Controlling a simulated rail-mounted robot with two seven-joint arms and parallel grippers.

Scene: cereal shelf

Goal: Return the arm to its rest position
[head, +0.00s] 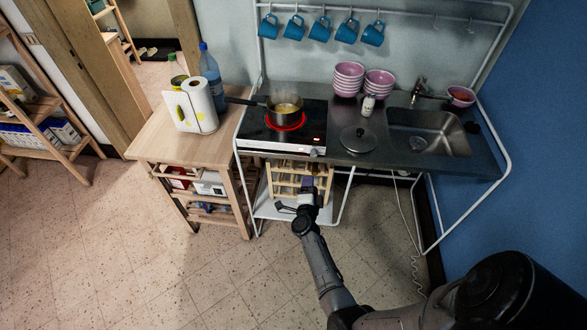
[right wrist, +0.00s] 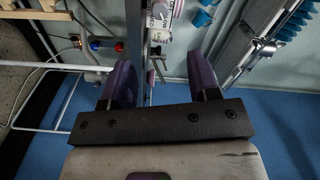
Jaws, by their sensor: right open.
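My right arm (head: 322,268) reaches from the lower right toward the front of the kitchen unit in the head view. Its gripper (head: 308,184) is just in front of the stove's front edge and the wooden rack below it. In the right wrist view the two purple fingers of the right gripper (right wrist: 160,82) stand apart with nothing held between them. A grey metal post and blue wall show beyond the fingers. My left gripper does not show in either view.
A pot (head: 284,106) sits on a glowing red burner of the stove (head: 262,132). A lid (head: 358,139) lies on the counter beside the sink (head: 430,134). A wooden cart (head: 160,146) stands left of the unit. The wooden rack (head: 290,180) is under the stove. Tiled floor (head: 130,240) is open at left.

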